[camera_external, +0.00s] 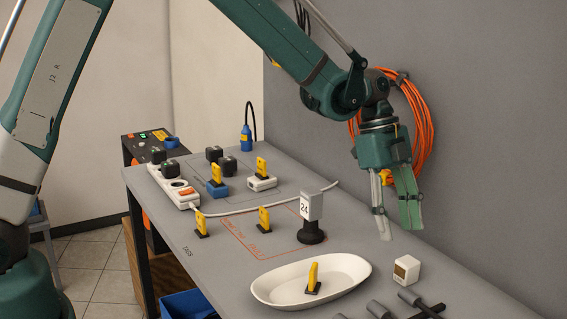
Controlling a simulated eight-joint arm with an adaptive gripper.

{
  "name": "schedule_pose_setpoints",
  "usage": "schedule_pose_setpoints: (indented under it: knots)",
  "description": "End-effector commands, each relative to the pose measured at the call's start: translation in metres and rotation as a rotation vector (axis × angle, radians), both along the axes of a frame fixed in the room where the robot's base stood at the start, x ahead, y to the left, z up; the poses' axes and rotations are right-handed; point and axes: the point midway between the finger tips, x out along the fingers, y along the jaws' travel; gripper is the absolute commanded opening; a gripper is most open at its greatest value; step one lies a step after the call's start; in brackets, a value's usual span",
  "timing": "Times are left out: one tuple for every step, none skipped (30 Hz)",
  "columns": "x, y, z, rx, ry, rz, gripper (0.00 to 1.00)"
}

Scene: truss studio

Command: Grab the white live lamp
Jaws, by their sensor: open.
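A small white cube-shaped block (406,270) with a brownish panel on one face stands on the grey table, right of the oval dish. It looks like the white live lamp, though no label can be read on it. My gripper (398,228) is open and empty, with its fingers pointing down. In the picture it hangs above the white block and behind it; the two are apart. Nothing hides the block.
A white oval dish (269,288) holds a yellow tag. A white sign marked 24 (311,206) stands on a black base. Dark-handled tools (381,309) lie near the block. A power strip (174,187) and several yellow tags are farther left. Orange cable (421,126) hangs on the wall.

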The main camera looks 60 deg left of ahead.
Motion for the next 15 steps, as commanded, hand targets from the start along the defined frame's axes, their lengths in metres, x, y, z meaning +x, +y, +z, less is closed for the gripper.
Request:
schedule_pose_setpoints:
  knots:
    - [0.004,-0.001,-0.009,-0.004,0.001,-0.017,0.44]
    - [0.006,-0.001,-0.013,-0.006,0.000,-0.027,0.44]
    - [0.007,-0.002,-0.017,-0.008,0.000,-0.038,0.44]
    - [0.009,-0.002,-0.020,-0.009,0.000,-0.046,0.44]
    - [0.010,-0.002,-0.022,-0.011,0.000,-0.052,0.44]
    - [0.011,-0.003,-0.025,-0.012,-0.001,-0.059,0.44]
    - [0.011,-0.003,-0.026,-0.013,0.000,-0.063,0.44]
    - [0.012,-0.003,-0.027,-0.014,-0.001,-0.066,0.44]
    - [0.012,-0.003,-0.028,-0.015,-0.001,-0.069,0.44]
    - [0.012,-0.003,-0.028,-0.015,0.000,-0.070,0.44]
    - [0.012,-0.003,-0.028,-0.015,-0.001,-0.071,0.44]
    - [0.012,-0.003,-0.028,-0.015,-0.001,-0.071,0.44]
    - [0.012,-0.003,-0.028,-0.015,-0.001,-0.071,0.44]
    - [0.012,-0.003,-0.028,-0.015,-0.001,-0.071,0.44]
    - [0.012,-0.003,-0.028,-0.015,-0.001,-0.071,0.44]
